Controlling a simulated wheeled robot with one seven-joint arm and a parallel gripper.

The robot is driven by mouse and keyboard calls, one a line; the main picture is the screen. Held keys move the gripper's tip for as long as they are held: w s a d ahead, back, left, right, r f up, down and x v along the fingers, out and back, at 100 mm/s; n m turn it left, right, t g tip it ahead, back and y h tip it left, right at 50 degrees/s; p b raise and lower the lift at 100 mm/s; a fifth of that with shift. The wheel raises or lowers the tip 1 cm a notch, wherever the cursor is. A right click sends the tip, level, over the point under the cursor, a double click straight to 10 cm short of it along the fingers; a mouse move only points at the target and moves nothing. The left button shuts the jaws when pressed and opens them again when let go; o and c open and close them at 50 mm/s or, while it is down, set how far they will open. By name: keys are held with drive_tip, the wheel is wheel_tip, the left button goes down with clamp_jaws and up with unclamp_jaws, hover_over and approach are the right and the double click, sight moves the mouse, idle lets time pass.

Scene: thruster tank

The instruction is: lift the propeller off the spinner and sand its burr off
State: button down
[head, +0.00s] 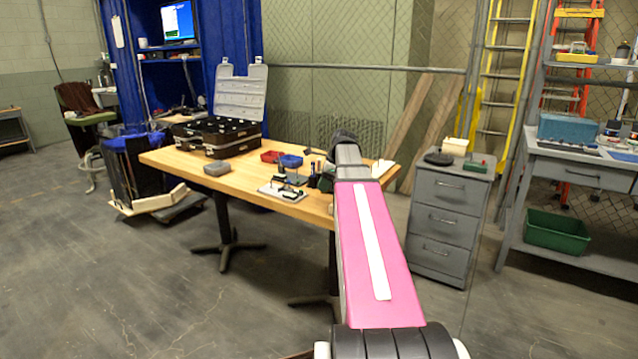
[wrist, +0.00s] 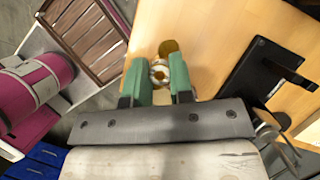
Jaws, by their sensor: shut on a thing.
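In the wrist view my gripper (wrist: 158,72) has its two green fingers closed around a small piece with a silver ring and a rounded brass-coloured part, which looks like the propeller (wrist: 168,47). Most of it is hidden between the fingers, and no burr can be made out. Bare wood tabletop shows behind it. In the head view my pink arm reaches over the table and hides the gripper. I cannot tell for sure which thing is the spinner; a black flat stand with a raised bar (wrist: 262,75) lies to the right of the fingers.
The wooden table (head: 165,160) holds an open dark case (head: 218,150), a grey block (head: 216,168), red and blue bins (head: 290,160) and a white board with black fixtures (head: 282,191). A grey drawer cabinet (head: 440,222) stands right of it. The table's front left is mostly clear.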

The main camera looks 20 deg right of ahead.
drive_tip(key=shift+f, duration=2.7)
drive_tip(key=shift+s+d, duration=0.4)
drive_tip(key=shift+s, duration=0.15)
idle(0.3)
drive_tip(key=shift+w+a+r, duration=0.2)
drive_tip(key=shift+w+r, duration=0.1)
drive_tip(key=shift+r, duration=0.55)
drive_tip(key=shift+w+a+r, duration=0.2)
drive_tip(key=shift+w+r, duration=0.05)
drive_tip(key=shift+r, duration=0.55)
drive_tip(key=shift+w+a+r, duration=0.2)
drive_tip(key=shift+w+r, duration=0.1)
drive_tip(key=shift+r, duration=0.55)
drive_tip(key=shift+f, duration=0.1)
